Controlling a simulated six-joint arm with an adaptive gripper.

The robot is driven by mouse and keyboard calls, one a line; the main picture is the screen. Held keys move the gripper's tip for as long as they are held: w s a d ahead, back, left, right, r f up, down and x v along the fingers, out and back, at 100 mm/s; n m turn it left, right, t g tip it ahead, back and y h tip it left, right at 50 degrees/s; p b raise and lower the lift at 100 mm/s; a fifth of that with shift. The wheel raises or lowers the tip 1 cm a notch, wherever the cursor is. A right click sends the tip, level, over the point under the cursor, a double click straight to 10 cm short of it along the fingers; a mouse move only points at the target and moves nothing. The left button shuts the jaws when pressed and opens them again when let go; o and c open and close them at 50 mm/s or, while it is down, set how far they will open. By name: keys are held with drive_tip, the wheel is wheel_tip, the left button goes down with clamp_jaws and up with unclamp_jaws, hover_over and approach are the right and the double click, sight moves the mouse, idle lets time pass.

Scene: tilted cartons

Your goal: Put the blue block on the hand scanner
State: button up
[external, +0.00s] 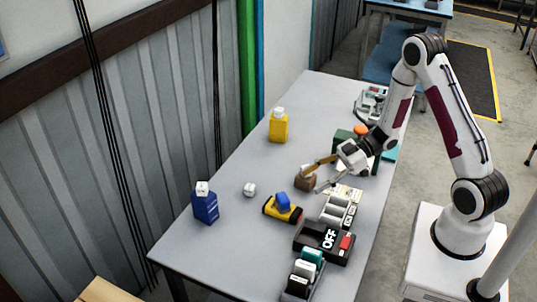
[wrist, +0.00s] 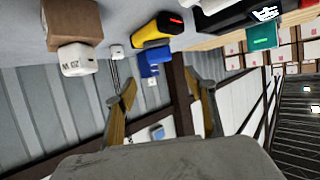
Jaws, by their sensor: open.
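The blue block (external: 283,200) sits tilted on top of the hand scanner (external: 269,209), a yellow and black device, in the external view. The scanner also shows at the top of the wrist view (wrist: 152,32). A blue shape (wrist: 149,60) shows just below it there; I cannot tell how much of this is the block and how much the blue carton behind. My gripper (external: 311,179) is open over the table, at the brown box and apart from the blue block. Its two fingers (wrist: 167,95) stand wide apart in the wrist view, with nothing held between them.
The brown box (external: 304,182) is close to my fingers. A small white cube (external: 249,190), a blue carton (external: 205,207) and a yellow carton (external: 278,130) stand to the left and back. A dark tray (external: 323,243) marked OFF lies in front. The back-left table is mostly clear.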

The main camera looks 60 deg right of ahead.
drive_tip(key=w+d+r+m+h, duration=0.1)
drive_tip(key=w+d+r+h, duration=0.45)
drive_tip(key=r+h, duration=0.2)
drive_tip(key=s+d+r+m+h, duration=0.2)
drive_tip(key=s+r+m+h, duration=0.25)
drive_tip(key=r, duration=0.65)
drive_tip(key=s+a+r+m+g+y, duration=0.1)
drive_tip(key=s+a+r+g, duration=0.1)
drive_tip(key=s+a, duration=0.5)
drive_tip(key=s+a+r+m+g+y, duration=0.1)
drive_tip(key=s+a, duration=0.6)
drive_tip(key=s, duration=1.1)
drive_tip(key=shift+a+r+m+g+y, duration=0.2)
drive_tip(key=shift+r+m+g+y, duration=0.15)
drive_tip(key=shift+r+m, duration=0.35)
